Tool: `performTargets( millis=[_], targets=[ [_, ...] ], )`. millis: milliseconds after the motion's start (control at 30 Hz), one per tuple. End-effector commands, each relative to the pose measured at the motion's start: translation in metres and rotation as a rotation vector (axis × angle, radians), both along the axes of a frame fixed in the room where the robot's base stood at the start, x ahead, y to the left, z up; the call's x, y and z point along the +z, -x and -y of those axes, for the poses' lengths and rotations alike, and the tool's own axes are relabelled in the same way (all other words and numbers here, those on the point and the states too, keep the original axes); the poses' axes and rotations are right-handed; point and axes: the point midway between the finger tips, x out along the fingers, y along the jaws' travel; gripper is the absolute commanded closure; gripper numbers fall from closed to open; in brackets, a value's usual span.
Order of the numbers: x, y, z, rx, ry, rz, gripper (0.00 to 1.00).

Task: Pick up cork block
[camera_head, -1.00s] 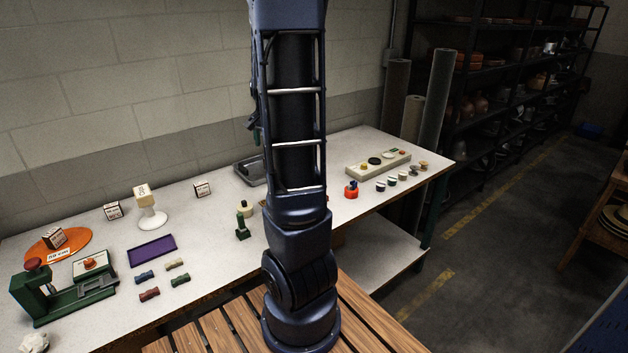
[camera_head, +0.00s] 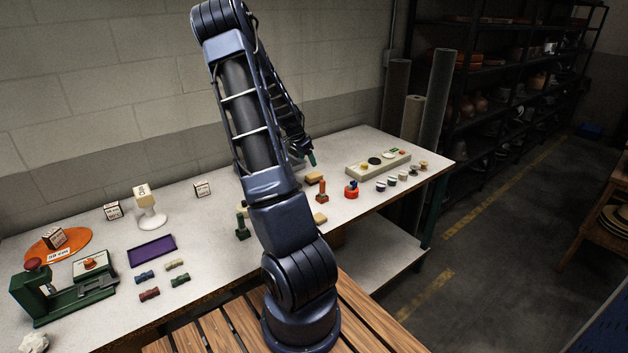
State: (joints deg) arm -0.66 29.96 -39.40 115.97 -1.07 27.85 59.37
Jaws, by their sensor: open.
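Two small tan blocks lie on the white workbench (camera_head: 215,225), one at the back (camera_head: 315,177) and one nearer the front edge (camera_head: 320,218), partly beside my arm. Either could be the cork block; I cannot tell which at this size. My gripper (camera_head: 311,158) hangs above the bench, behind and above the back tan block, with a teal fingertip showing. It is open and holds nothing that I can see. My arm hides part of the bench's middle.
A brown upright stamp (camera_head: 321,192) stands between the tan blocks. A red and blue item (camera_head: 351,189) and a pale rack (camera_head: 378,164) are to the right. A green stamp (camera_head: 242,227), purple tray (camera_head: 152,251) and green press (camera_head: 62,295) are to the left.

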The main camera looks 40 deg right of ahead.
Motion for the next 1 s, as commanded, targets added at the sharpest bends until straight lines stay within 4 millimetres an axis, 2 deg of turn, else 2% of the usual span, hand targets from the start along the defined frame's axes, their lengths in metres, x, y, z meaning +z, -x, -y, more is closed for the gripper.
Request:
performTargets(
  millis=[167, 433, 667, 1000],
  targets=[
    [-0.012, 0.001, 0.006, -0.004, 0.002, -0.002, 0.31],
    [-0.047, 0.001, 0.020, -0.003, 0.001, -0.002, 0.31],
    [-0.059, 0.001, 0.023, -0.002, 0.001, -0.001, 0.31],
    [-0.099, 0.002, 0.037, -0.003, 0.001, -0.001, 0.31]
  ],
)
